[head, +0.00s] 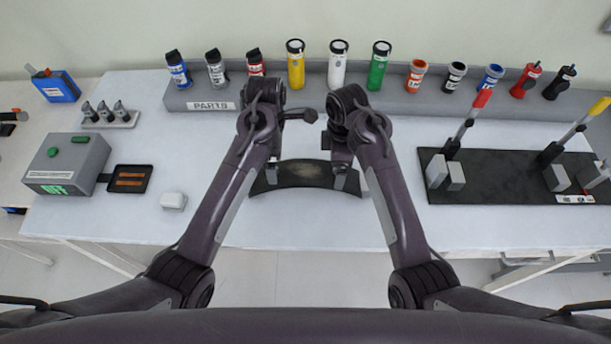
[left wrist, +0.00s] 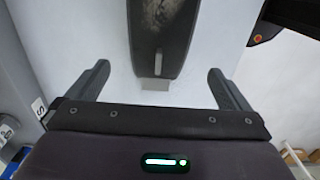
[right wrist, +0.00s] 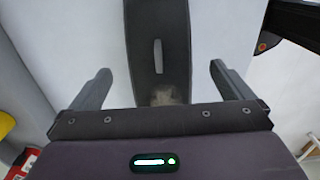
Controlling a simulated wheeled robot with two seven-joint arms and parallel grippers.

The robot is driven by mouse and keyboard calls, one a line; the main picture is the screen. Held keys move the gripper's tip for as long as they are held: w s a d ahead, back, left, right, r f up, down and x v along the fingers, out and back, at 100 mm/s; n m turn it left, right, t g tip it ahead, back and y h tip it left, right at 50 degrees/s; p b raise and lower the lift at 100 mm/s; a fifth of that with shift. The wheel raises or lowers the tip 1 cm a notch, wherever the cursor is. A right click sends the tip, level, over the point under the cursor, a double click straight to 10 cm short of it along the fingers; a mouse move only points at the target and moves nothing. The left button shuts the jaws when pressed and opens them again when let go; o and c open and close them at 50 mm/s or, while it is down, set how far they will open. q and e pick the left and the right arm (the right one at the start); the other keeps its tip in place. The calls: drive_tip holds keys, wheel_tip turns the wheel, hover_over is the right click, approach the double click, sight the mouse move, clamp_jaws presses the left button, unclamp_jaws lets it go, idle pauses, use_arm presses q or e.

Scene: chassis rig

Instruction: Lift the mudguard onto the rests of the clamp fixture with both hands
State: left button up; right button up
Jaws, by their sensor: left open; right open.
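The mudguard (head: 303,174) is a dark, curved strip lying on the white table between my two grippers. My left gripper (head: 270,176) is open above its left end; in the left wrist view the slotted end of the mudguard (left wrist: 163,35) lies between the spread fingers (left wrist: 160,85). My right gripper (head: 343,172) is open above the right end; in the right wrist view the mudguard (right wrist: 157,25) runs between the spread fingers (right wrist: 160,85). Neither gripper grips it. The clamp fixture (head: 500,190) is a black plate at the right with grey rest blocks and red- and yellow-handled clamps.
A grey parts rack (head: 330,92) with several coloured bottles spans the back. Table between mudguard and fixture is clear.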

use_arm(q)
drive_tip(key=shift+w+f, duration=0.1)
drive_tip(key=shift+f, duration=3.4)
use_arm(e)
drive_tip(key=shift+w+f, duration=0.1)
drive_tip(key=shift+f, duration=3.45)
use_arm(q)
drive_tip(key=c, duration=1.2)
use_arm(e)
drive_tip(key=c, duration=1.2)
use_arm(q)
drive_tip(key=shift+r, duration=0.1)
use_arm(e)
drive_tip(key=shift+r, duration=0.1)
